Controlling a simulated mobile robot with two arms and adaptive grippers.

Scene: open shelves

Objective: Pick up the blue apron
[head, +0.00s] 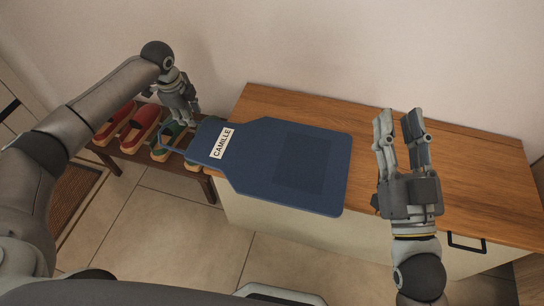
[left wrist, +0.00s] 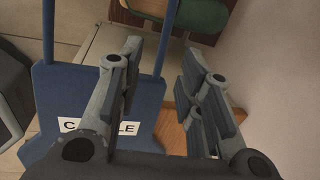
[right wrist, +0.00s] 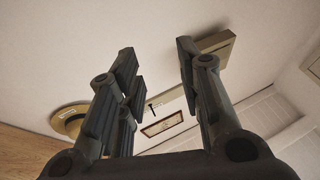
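The blue apron (head: 255,180) lies flat on the wooden top of the cabinet, with a white CAMILLE label (head: 222,143) near its neck end. Its neck end sticks out past the cabinet's left edge. My left gripper (head: 190,122) is above that end, by the neck strap. In the left wrist view the apron (left wrist: 105,100) shows below and beside the open fingers (left wrist: 165,75), with two blue straps running up; nothing is clearly between the fingers. My right gripper (head: 399,115) is raised over the cabinet's right part, fingers up, open and empty, and apart from the apron.
The cabinet's wooden top (head: 470,180) is bare right of the apron. A low shoe bench (head: 140,158) with red shoes (head: 142,128) and green shoes (head: 170,135) stands to the left. A doormat (head: 72,195) lies at far left. The tiled floor (head: 165,235) in front is clear.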

